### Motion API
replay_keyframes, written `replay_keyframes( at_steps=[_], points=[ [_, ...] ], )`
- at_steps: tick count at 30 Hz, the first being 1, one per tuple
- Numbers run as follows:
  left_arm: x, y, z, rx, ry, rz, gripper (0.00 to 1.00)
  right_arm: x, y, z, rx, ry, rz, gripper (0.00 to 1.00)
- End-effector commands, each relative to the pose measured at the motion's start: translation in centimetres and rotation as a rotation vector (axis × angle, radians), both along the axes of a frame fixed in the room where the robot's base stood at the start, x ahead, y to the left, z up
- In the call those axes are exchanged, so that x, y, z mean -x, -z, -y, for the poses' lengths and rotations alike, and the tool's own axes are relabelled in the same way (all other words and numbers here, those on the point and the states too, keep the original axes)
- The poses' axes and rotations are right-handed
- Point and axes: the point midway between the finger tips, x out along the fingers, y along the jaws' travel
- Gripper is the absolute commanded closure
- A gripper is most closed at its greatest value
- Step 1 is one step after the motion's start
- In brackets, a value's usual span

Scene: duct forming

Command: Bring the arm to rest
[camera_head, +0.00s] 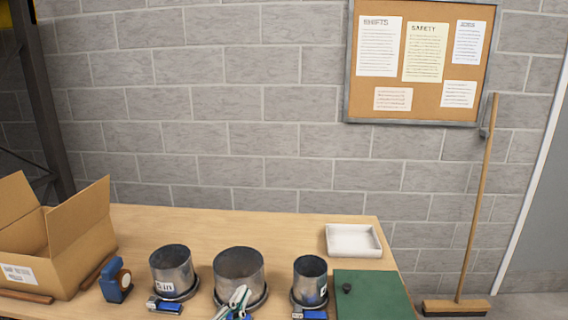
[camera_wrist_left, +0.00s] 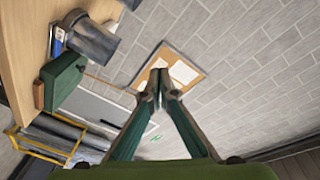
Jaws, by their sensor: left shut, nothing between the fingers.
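My left gripper (camera_head: 238,297) shows at the bottom edge of the head view, in front of the middle metal duct (camera_head: 238,266). Its fingertips meet with nothing between them, as the left wrist view (camera_wrist_left: 158,84) also shows. The rest of the left arm is out of the head view. My right gripper is in neither view.
Metal ducts stand left (camera_head: 173,269) and right (camera_head: 310,278) on the wooden table (camera_head: 290,228). An open cardboard box (camera_head: 80,245), a blue tape dispenser (camera_head: 116,285), a white tray (camera_head: 353,240) and a green case (camera_head: 375,297) are also there. A broom (camera_head: 478,200) leans on the wall.

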Motion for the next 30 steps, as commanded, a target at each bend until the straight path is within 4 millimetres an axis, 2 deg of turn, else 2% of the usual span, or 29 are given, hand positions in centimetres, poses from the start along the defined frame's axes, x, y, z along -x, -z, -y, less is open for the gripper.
replay_keyframes(
  at_steps=[1, 3, 6, 9, 12, 15, 23, 30],
  points=[
    [1.5, 3.1, -2.3, 0.082, -0.085, -0.135, 1.0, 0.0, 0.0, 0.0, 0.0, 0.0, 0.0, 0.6],
    [3.8, 7.1, -5.1, 0.171, -0.189, -0.31, 1.0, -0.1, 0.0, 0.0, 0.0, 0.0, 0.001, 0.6],
    [8.4, 12.4, -8.0, 0.273, -0.316, -0.546, 1.0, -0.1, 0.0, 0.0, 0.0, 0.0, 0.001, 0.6],
    [13.2, 16.3, -9.7, 0.343, -0.412, -0.746, 1.0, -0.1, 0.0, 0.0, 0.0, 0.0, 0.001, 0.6],
    [17.6, 18.9, -10.5, 0.389, -0.479, -0.9, 1.0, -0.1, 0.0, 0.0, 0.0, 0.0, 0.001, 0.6],
    [21.5, 20.6, -11.0, 0.422, -0.53, -1.028, 1.0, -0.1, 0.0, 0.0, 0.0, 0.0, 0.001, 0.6],
    [30.3, 22.8, -11.3, 0.478, -0.628, -1.299, 1.0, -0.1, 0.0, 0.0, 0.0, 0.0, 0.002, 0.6],
    [29.1, 28.8, -11.1, 0.466, -0.634, -1.324, 1.0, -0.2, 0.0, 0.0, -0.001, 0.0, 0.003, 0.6]
  ],
)
